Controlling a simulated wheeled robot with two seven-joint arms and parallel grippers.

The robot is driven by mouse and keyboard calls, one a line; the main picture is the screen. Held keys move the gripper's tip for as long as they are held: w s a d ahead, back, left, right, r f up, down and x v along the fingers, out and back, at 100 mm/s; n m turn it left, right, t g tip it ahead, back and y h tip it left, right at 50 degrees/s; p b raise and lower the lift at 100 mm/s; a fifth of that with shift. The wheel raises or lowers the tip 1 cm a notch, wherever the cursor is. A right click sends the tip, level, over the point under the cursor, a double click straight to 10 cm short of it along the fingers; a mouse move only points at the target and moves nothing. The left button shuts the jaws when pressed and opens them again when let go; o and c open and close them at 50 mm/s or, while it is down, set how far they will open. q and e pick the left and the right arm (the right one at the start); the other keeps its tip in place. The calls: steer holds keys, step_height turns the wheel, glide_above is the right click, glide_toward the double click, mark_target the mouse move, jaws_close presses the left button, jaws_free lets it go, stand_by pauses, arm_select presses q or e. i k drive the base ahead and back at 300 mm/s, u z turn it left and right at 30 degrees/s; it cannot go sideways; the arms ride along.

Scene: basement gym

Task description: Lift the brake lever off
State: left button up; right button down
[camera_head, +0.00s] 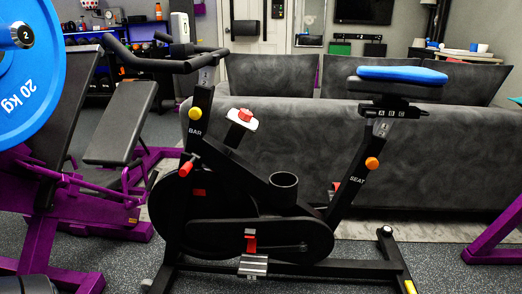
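A black exercise bike (225,215) stands upright in the middle of the head view, side-on. A small lever with a red end (186,169), which looks like the brake lever, sits on the sloping front frame below the yellow BAR knob (195,113). Its red end points down and to the left. It is too small to tell exactly how it is seated. Neither of my grippers shows in this view.
A grey sofa (300,125) stands close behind the bike. A purple weight bench (120,125) and a blue 20 kg plate (28,75) crowd the left. Floor shows at lower right.

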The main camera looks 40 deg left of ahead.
mark_target(188, 165)
steer(key=i, duration=0.95)
steer(key=u, duration=3.05)
